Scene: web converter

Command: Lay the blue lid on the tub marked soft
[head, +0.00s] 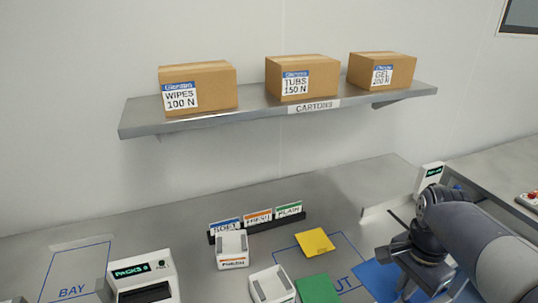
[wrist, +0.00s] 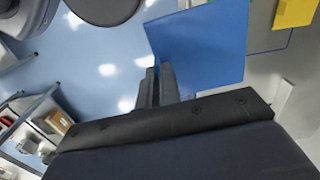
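The blue lid (head: 379,283) is at the front right of the bench, beside my gripper (head: 408,287). In the wrist view the blue lid (wrist: 205,45) reaches out from my gripper (wrist: 160,86), whose fingers are close together on its near corner. I cannot tell which tub is marked soft.
A yellow lid (head: 315,242) and a green lid (head: 318,290) lie near the tubs. A card rack (head: 258,229) stands behind them. A dark-slotted machine (head: 143,281) is at left. A shelf (head: 355,97) with cartons hangs above.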

